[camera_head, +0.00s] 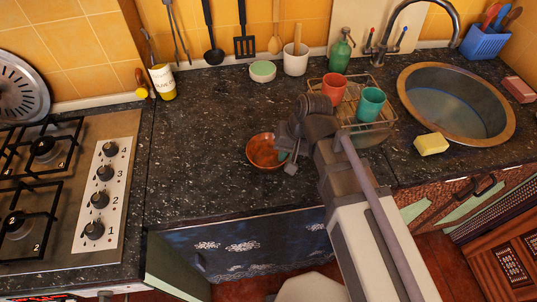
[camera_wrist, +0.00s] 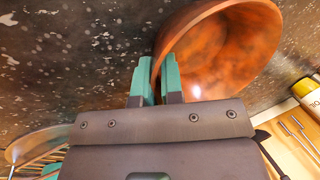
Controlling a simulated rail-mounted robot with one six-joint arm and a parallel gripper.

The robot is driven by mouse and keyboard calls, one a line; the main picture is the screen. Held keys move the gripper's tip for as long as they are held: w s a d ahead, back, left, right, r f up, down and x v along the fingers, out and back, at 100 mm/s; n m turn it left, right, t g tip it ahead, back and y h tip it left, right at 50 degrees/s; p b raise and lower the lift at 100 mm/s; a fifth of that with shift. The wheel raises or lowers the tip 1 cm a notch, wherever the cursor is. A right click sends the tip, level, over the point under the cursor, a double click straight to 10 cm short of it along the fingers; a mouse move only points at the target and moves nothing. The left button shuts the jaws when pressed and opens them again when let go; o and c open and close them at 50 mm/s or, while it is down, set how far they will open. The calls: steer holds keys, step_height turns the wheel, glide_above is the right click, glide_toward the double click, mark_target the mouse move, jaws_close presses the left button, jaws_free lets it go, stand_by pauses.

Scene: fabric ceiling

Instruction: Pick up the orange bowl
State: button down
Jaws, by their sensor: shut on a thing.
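The orange bowl (camera_head: 262,153) is at the middle of the dark speckled counter (camera_head: 205,165), upright in the head view. My gripper (camera_head: 284,156) comes from the right and meets the bowl's right rim. In the wrist view the bowl (camera_wrist: 228,52) fills the upper right, its inside facing the camera. The teal fingers of my gripper (camera_wrist: 158,80) are shut on its near wall, one on each side of the rim. I cannot tell whether the bowl touches the counter.
A wire dish rack with a red cup (camera_head: 334,87) and a teal cup (camera_head: 371,103) stands behind my arm at right. The sink (camera_head: 455,105) lies beyond, near a yellow sponge (camera_head: 431,144). The stove (camera_head: 70,190) is at left. Counter left of the bowl is clear.

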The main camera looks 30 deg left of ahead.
step_height(320, 180, up, 10)
steer(key=p, duration=1)
